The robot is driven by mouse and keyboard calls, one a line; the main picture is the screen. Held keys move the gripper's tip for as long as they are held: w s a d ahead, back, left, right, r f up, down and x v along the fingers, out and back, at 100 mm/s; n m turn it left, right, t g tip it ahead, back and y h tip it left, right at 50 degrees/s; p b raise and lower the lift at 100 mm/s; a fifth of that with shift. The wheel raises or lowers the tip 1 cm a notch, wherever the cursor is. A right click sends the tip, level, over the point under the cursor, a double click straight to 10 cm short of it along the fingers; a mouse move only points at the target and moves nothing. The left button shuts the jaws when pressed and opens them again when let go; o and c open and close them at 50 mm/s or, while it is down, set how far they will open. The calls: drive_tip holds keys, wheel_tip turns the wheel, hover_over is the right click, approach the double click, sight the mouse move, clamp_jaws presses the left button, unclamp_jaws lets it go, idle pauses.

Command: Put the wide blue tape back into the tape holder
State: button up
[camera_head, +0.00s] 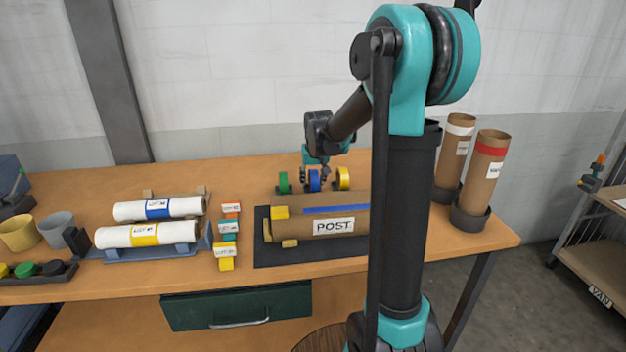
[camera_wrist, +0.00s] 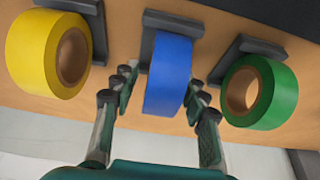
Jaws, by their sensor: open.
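The wide blue tape (camera_wrist: 168,75) stands upright at the middle dark grey bracket of the tape holder (camera_wrist: 172,19), between a yellow roll (camera_wrist: 32,45) and a green roll (camera_wrist: 280,92). My gripper (camera_wrist: 162,82) is open, with its fingers on either side of the blue tape; whether they touch it is not clear. In the head view my gripper (camera_head: 315,173) is over the blue tape (camera_head: 314,184) near the back of the bench. The bottom of the blue tape and its seating in the bracket are hidden.
A brown tube labelled POST (camera_head: 334,226) with a blue strip lies on a dark mat (camera_head: 290,255) in front of the tapes. Two white rolls (camera_head: 150,234) lie on a rack to the left. Upright cardboard tubes (camera_head: 483,175) stand at the right.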

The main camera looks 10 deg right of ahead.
drive_tip(key=shift+r, duration=0.1)
drive_tip(key=v, duration=1.2)
